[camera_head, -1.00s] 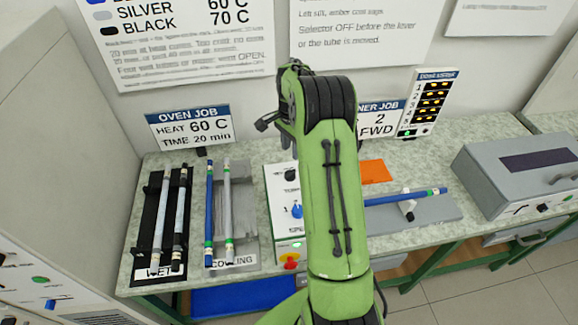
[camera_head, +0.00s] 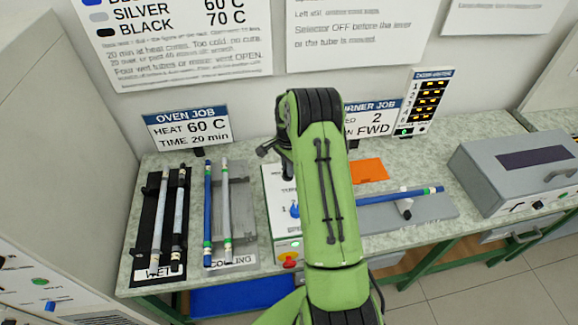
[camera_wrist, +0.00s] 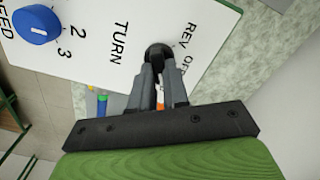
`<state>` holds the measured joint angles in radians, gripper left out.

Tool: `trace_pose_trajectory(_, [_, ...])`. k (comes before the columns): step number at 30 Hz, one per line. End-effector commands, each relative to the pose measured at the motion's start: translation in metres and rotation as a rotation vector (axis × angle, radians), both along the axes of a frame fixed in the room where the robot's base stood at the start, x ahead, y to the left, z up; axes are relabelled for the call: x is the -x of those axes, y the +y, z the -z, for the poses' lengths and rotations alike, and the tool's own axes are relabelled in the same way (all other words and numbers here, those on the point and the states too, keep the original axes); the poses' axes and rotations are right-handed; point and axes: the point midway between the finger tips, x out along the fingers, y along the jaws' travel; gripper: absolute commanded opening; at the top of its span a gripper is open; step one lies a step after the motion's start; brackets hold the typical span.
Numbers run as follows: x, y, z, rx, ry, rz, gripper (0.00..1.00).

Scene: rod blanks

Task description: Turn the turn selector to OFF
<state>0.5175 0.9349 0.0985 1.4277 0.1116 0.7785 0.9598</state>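The turn selector (camera_wrist: 158,52) is a round black knob on a white panel (camera_wrist: 95,35), with TURN, REV and OFF printed near it in the wrist view. The fingers hide part of it and its other labels, so its setting cannot be read. My gripper (camera_wrist: 159,64) has its two grey fingertips at the knob, with a narrow gap between the fingers. Whether they clamp the knob cannot be told. In the head view the panel (camera_head: 277,215) stands on the bench, partly behind my green arm, which hides most of the gripper.
A blue speed knob (camera_wrist: 36,24) sits on the same panel. A rod with blue ends (camera_head: 380,196) lies on a stand to the right. A WET rack (camera_head: 150,225) and COOLING rack (camera_head: 240,215) with rods are left. A grey box (camera_head: 515,165) stands far right.

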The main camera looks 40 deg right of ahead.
Motion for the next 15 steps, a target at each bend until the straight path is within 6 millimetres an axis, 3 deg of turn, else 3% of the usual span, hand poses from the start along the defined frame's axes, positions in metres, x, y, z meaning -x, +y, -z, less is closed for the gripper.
trace_pose_trajectory(15, [-0.0011, 0.0000, 0.0006, 0.001, -0.002, -0.095, 0.00])
